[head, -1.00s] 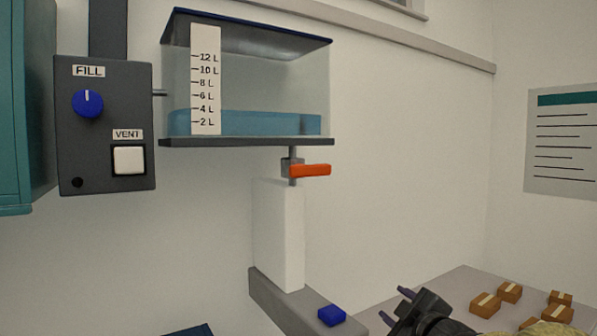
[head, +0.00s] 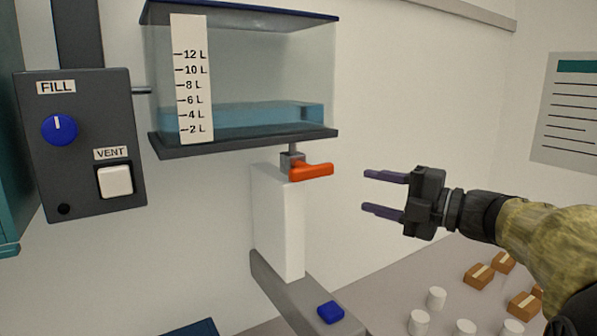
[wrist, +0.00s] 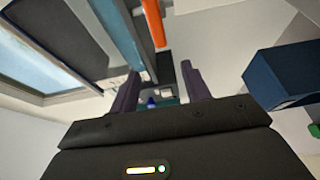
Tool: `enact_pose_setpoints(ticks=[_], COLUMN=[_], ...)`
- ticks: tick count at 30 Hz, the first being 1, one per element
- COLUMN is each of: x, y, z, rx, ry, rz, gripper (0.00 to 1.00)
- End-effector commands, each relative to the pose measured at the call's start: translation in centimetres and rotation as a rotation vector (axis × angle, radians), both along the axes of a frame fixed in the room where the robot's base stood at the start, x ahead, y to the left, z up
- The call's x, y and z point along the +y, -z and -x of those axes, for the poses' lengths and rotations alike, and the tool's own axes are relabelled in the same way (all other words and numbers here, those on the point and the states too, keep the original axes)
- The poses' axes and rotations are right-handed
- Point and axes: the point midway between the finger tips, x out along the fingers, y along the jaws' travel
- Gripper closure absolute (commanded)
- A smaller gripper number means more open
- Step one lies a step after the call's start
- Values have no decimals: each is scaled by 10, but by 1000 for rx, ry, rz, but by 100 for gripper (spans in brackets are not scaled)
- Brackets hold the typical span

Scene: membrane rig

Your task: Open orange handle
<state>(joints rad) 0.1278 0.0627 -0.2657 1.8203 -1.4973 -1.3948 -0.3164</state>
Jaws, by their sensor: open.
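The orange handle (head: 311,172) sits on a small grey valve under the clear tank (head: 240,85). It points sideways to the right in the head view. In the wrist view the orange handle (wrist: 153,22) shows at the top, just above and between the fingers. My gripper (head: 366,192) is open and empty, to the right of the handle and slightly lower in the head view. Its two purple fingers point left toward the valve and do not touch it. The fingers also show in the wrist view (wrist: 160,85).
A white block (head: 277,225) stands below the valve on a grey ledge with a blue button (head: 330,312). A control box (head: 80,145) with a blue FILL knob and white VENT button hangs at left. Boxes (head: 479,276) and white cylinders (head: 437,298) lie at lower right.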

Motion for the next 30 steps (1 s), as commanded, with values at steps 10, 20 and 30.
enact_pose_setpoints(ticks=[10,20,30], x=[29,78,127], y=[-3,-3,-3], z=[-18,-51,-83], rx=[3,4,3], ry=[-4,-3,-2], rz=[-2,-1,-1], gripper=[53,53,53])
